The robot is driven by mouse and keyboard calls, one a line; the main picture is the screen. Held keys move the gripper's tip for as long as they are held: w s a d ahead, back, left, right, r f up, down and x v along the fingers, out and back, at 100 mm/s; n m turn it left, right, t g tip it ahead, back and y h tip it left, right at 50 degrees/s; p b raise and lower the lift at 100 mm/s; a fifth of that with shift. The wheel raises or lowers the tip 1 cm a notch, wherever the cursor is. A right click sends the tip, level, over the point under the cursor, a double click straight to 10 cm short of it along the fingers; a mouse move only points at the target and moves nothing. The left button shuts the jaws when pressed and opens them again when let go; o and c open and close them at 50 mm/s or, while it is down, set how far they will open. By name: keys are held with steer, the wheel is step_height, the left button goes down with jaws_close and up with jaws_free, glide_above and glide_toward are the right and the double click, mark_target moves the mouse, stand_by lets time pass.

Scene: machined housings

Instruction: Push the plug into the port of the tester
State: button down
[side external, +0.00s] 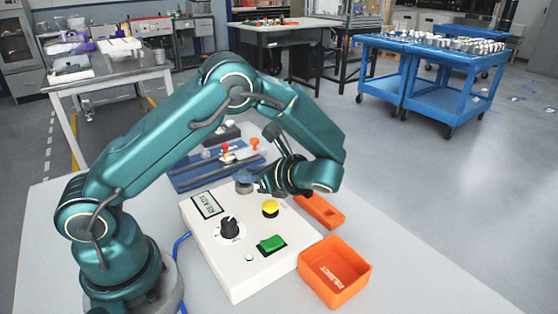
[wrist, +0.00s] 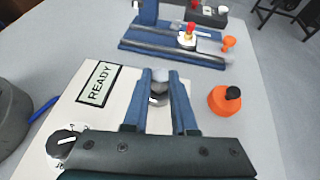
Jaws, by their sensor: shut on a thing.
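The tester is a pale box (side external: 220,250) with a READY display (side external: 207,205), a black knob (side external: 230,228), a yellow button (side external: 270,208) and a green switch (side external: 271,243). In the wrist view the display (wrist: 97,83) lies left of my gripper. My gripper (wrist: 158,86) has its blue fingers shut on a grey, rounded plug (wrist: 157,90). In the side view my gripper (side external: 255,182) is low over the far end of the tester's top, with a grey round piece (side external: 243,177) at its fingertips. I cannot make out the port or whether the plug touches it.
A blue fixture (side external: 215,168) with red and orange knobs lies beyond the tester. A blue cable (side external: 181,250) runs along the left. The front right table is clear.

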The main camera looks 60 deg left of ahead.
steer(key=shift+f, duration=0.25)
stand_by(0.3)
steer(key=shift+c, duration=0.8)
jaws_free()
step_height(320, 180, up, 8)
stand_by(1.2)
